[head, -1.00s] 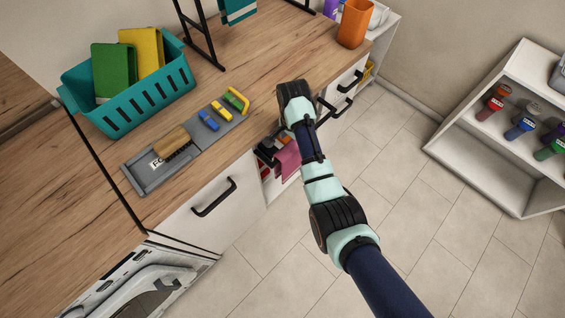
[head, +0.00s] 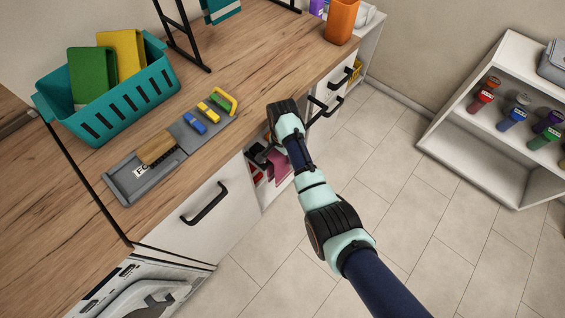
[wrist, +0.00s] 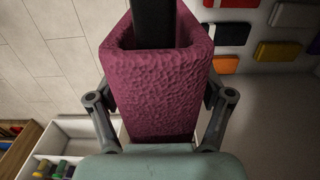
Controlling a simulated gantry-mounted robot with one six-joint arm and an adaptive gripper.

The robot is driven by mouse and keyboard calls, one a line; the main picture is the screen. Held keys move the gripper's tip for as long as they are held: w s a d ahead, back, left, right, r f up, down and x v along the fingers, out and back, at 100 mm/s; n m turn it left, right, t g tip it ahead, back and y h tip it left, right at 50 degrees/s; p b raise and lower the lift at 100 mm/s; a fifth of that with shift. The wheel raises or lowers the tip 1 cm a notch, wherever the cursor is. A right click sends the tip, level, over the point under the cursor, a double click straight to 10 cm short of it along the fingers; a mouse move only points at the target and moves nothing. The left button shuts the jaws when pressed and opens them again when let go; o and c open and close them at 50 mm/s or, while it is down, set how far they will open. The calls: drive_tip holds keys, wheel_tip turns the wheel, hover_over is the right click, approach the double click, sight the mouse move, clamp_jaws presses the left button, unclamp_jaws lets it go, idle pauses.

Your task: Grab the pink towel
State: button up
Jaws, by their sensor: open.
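The pink towel (wrist: 158,85) fills the middle of the wrist view, draped over a dark bar. In the head view it hangs (head: 279,170) below the counter front, partly hidden by my arm. My gripper (wrist: 160,92) is open, with one finger at each side of the towel. I cannot tell whether either finger touches it. In the head view the gripper (head: 263,156) is a small dark shape beside the towel, partly hidden.
The wooden counter (head: 215,105) lies above, holding a teal basket (head: 125,98), a grey tray (head: 130,187) and an orange container (head: 342,22). Drawer handles (head: 204,203) stick out from the front. A white shelf (head: 480,135) stands at right. The tiled floor between is clear.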

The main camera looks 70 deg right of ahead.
drive_tip(key=shift+r, duration=0.1)
drive_tip(key=shift+c, duration=0.3)
drive_tip(key=c, duration=1.3)
drive_tip(key=shift+o, duration=0.2)
drive_tip(key=shift+r, duration=0.1)
